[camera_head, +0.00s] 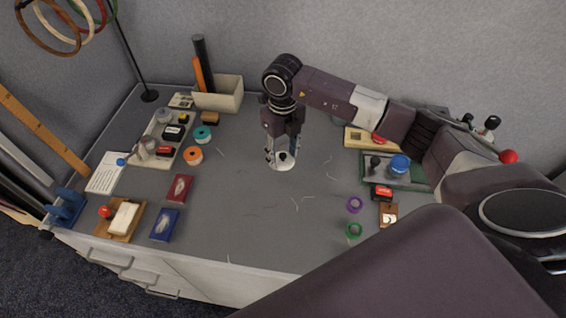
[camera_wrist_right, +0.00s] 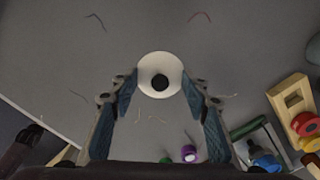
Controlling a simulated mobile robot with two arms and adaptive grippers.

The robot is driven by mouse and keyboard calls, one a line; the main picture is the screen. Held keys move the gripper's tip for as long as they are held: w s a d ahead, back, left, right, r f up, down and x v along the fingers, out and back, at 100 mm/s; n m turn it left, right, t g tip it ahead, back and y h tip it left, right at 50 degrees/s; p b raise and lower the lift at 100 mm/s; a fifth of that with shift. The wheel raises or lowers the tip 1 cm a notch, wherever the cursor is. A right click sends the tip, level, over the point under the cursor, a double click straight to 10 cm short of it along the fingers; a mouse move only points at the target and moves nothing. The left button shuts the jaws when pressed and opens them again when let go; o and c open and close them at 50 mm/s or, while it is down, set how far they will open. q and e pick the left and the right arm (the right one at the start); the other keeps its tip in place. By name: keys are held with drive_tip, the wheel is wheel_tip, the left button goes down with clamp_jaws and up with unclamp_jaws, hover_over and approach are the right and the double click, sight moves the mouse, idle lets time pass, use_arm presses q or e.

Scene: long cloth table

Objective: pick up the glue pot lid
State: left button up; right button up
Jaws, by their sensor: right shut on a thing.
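The glue pot lid (camera_head: 276,165) is a round white disc with a dark knob, near the middle of the grey table. It also shows in the right wrist view (camera_wrist_right: 160,61), its knob facing the camera. My right gripper (camera_head: 282,153) points down over it. In the wrist view the two blue-grey finger pads of my right gripper (camera_wrist_right: 160,90) stand at its left and right edges, shut on it. I cannot tell whether the lid is clear of the table or whether anything is under it. My left gripper is in neither view.
A tray (camera_head: 152,138) of small items stands at the left, near orange and teal tape rolls. Red (camera_head: 180,188) and blue (camera_head: 164,225) boxes lie at front left. A green tray (camera_head: 415,182) and purple (camera_head: 354,205) and green rings are at the right. The table's middle is mostly clear.

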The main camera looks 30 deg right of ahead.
sight(283, 155)
wheel_tip(283, 155, up, 14)
drive_tip(key=b, duration=0.2)
drive_tip(key=w+d+f, duration=0.1)
drive_tip(key=w+d, duration=0.8)
drive_tip(key=d, duration=0.2)
drive_tip(key=shift+w+f+b, duration=0.2)
drive_tip(key=shift+f+b, duration=0.1)
drive_tip(key=shift+f, duration=0.05)
drive_tip(key=d+f, duration=0.1)
drive_tip(key=d, duration=0.2)
drive_tip(key=w+d, duration=0.1)
drive_tip(key=d, duration=0.2)
drive_tip(key=d+f, duration=0.1)
drive_tip(key=d, duration=0.2)
drive_tip(key=shift+w+f, duration=0.25)
drive_tip(key=shift+f, duration=0.1)
drive_tip(key=d+f+b, duration=0.1)
drive_tip(key=d+f, duration=0.1)
drive_tip(key=s+d+f+b, duration=0.1)
drive_tip(key=d+f, duration=0.1)
drive_tip(key=d+f+b, duration=0.2)
drive_tip(key=d, duration=0.1)
drive_tip(key=shift+s+d+f, duration=0.1)
drive_tip(key=shift+s+f, duration=0.15)
drive_tip(key=shift+f, duration=0.65)
